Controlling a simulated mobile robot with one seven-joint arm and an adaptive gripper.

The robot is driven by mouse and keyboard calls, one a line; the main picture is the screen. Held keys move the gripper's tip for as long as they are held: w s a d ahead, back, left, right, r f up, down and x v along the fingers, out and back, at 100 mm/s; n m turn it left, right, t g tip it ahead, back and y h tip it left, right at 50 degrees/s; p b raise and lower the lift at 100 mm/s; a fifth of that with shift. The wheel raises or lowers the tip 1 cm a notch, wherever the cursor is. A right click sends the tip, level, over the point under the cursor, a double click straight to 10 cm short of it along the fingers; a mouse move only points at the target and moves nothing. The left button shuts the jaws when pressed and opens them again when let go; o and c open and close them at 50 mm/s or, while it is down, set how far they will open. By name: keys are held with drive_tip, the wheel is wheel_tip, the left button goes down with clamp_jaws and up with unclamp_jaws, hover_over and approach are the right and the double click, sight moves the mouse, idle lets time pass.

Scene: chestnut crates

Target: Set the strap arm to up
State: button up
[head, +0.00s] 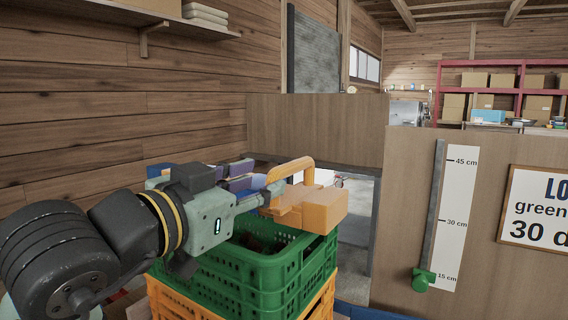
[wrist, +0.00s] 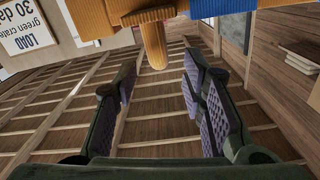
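The strap arm appears to be the orange beam (head: 318,207) with a curved orange handle (head: 290,168), lying roughly level above the green crate. In the wrist view the beam (wrist: 120,17) crosses the top, with a blue part to its right. The handle (wrist: 153,45) points down from it. My gripper (head: 257,184) is beside the handle, on its left in the head view. In the wrist view my gripper (wrist: 160,68) is open and empty, with the handle just beyond and between the purple-padded fingertips. Contact cannot be told. The beam's pivot is hidden.
The green crate (head: 270,268) sits on a yellow crate (head: 322,298) below the beam. At right a wooden panel carries a height scale (head: 452,215), a green knob (head: 422,279) near 15 cm and a sign (head: 538,208). A wooden wall closes the left side.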

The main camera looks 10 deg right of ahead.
sight(290, 169)
drive_tip(key=p+x, duration=0.1)
drive_tip(key=x, duration=0.8)
drive_tip(key=shift+w+d+p, duration=0.15)
drive_tip(key=shift+d+p, duration=0.15)
drive_tip(key=shift+c, duration=0.6)
clamp_jaws()
